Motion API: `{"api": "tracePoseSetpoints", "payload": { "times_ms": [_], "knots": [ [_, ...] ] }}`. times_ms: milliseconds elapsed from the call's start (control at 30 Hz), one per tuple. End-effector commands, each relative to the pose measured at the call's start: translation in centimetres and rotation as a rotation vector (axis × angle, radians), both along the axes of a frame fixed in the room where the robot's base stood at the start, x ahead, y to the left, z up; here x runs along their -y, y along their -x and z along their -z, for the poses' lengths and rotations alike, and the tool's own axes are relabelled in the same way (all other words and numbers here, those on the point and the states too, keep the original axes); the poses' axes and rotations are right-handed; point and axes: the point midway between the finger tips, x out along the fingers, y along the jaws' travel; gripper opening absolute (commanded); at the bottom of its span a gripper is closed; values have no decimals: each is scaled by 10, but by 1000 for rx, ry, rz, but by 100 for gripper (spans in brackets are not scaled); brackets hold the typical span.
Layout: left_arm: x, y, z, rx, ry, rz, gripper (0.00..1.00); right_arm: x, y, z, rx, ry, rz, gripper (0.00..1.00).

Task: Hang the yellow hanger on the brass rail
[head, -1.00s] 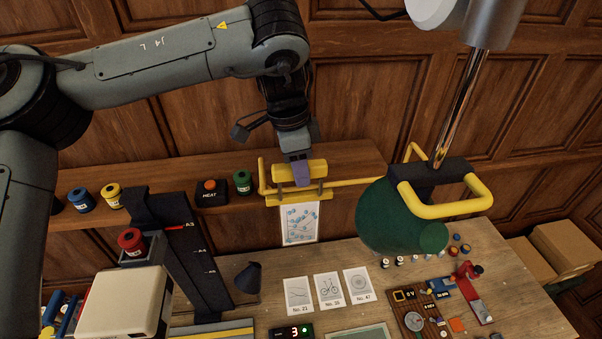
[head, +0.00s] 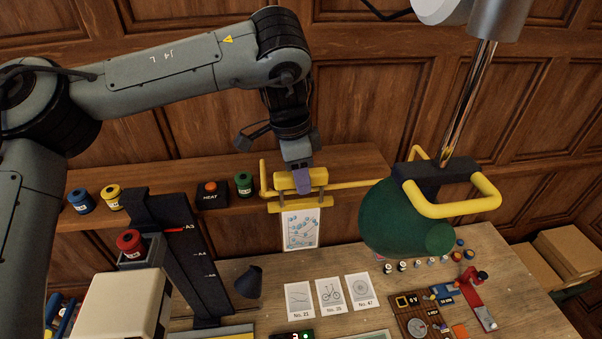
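The yellow hanger (head: 317,177) is a short thick bar with a thinner clamp strip below it. A white sheet with a blue pattern (head: 300,230) hangs from the strip. My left gripper (head: 302,183) points down, its purple finger closed over the middle of the hanger; the other finger is hidden. The brass rail (head: 352,186) looks yellow and runs along the front of the wooden shelf, with an upturned end at left. The hanger overlaps the rail in the head view; I cannot tell whether they touch. My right gripper is out of view.
The shelf carries a HEAT button box (head: 212,193) and a green spool (head: 243,184) left of the rail. Picture cards (head: 330,296) lie on the desk below.

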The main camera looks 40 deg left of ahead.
Motion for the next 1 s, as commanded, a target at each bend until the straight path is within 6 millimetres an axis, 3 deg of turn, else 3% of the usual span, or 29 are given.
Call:
{"api": "tracePoseSetpoints", "payload": {
  "times_ms": [33,167,567,1000],
  "knots": [
    [0,0,0,0,0,0,44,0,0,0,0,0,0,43],
    [0,0,0,0,0,0,64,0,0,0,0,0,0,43],
    [0,0,-6,2,-1,1,64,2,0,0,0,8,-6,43],
    [-7,7,-72,4,-4,0,64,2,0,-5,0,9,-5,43]
  ]
}}
